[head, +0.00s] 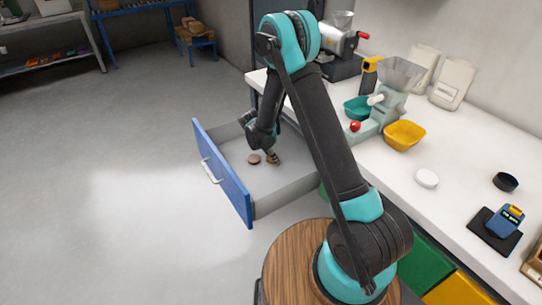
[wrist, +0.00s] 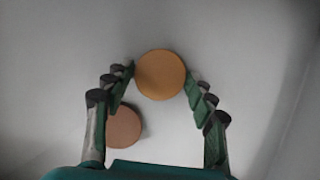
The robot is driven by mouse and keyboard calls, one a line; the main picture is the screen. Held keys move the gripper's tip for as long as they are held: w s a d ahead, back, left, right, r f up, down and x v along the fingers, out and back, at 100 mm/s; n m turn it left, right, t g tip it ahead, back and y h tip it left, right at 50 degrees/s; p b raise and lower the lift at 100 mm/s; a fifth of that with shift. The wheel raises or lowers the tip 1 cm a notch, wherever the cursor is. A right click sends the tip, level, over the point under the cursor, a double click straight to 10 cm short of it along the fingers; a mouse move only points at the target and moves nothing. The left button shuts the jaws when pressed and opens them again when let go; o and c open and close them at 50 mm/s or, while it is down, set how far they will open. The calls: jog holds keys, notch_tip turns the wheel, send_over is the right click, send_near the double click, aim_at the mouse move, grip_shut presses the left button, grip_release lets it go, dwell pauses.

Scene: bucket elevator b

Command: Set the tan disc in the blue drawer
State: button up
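The blue drawer (head: 222,172) is pulled open, with its grey inside showing. My gripper (head: 270,156) is down inside it. In the wrist view the tan disc (wrist: 160,75) sits between the two fingertips of my gripper (wrist: 159,73), touching or nearly touching both. It looks larger than the brown disc, so it seems held above the drawer floor. A brown disc (head: 254,159) lies on the drawer floor beside my gripper; it also shows in the wrist view (wrist: 124,127), partly behind the left finger. In the head view the tan disc is mostly hidden by the fingers.
The white counter (head: 462,209) to the right holds a white disc (head: 427,178), a black disc (head: 505,182), a teal bowl (head: 357,108), a yellow bowl (head: 404,135) and a grinder (head: 391,93). The drawer's walls surround my gripper. The floor on the left is clear.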

jog(key=shift+o, duration=1.2)
jog(key=shift+r, duration=0.1)
jog(key=v, duration=1.2)
jog(key=shift+r, duration=0.1)
jog(key=shift+c, duration=0.6)
